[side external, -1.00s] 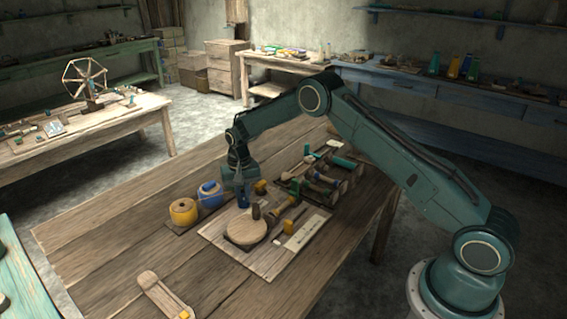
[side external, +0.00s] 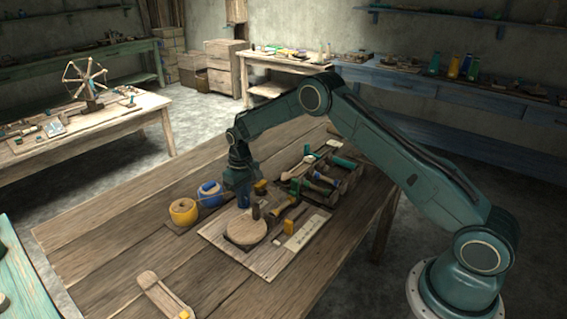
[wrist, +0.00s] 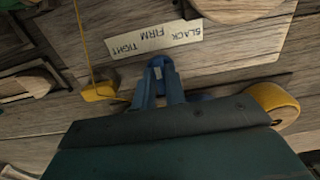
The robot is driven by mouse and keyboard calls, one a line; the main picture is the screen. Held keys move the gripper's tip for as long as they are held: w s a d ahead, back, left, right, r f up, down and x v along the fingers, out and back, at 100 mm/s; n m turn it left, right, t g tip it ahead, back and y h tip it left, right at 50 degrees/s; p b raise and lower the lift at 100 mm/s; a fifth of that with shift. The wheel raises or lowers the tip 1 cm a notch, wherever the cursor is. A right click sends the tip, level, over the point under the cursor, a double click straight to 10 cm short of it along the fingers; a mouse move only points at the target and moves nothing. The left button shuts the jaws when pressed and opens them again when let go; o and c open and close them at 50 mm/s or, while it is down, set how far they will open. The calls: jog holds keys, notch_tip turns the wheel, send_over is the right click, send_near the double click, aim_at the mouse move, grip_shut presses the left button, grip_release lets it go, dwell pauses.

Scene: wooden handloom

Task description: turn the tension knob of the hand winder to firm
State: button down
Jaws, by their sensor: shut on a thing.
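The tension knob (wrist: 158,62) shows in the wrist view as a small blue shape with a pale mark, mostly covered by my fingertips. My gripper (wrist: 159,80) is shut on it from above; in the side view my gripper (side external: 243,198) stands upright at the back edge of the winder's board. A pale label strip (wrist: 155,40) reading SLACK, FIRM, TIGHT lies just beyond the knob, upside down in the wrist view. The knob sits nearest the FIRM and TIGHT side of the strip; its exact pointing is unclear. The winder's round wooden disc (side external: 246,231) has an upright handle (side external: 256,211).
A yellow spool (side external: 183,211) and a blue spool (side external: 210,194) stand close left of my gripper. A yellow block (wrist: 98,92) with a thread is near the fingers. A tool rack (side external: 318,178) stands to the right.

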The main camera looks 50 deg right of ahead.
jog(key=shift+r, duration=0.1)
jog(key=c, duration=1.4)
grip_release()
jog(key=shift+c, duration=0.2)
jog(key=shift+r, duration=0.1)
notch_tip(320, 180, up, 14)
jog(key=shift+f, duration=0.2)
jog(key=shift+r, duration=0.1)
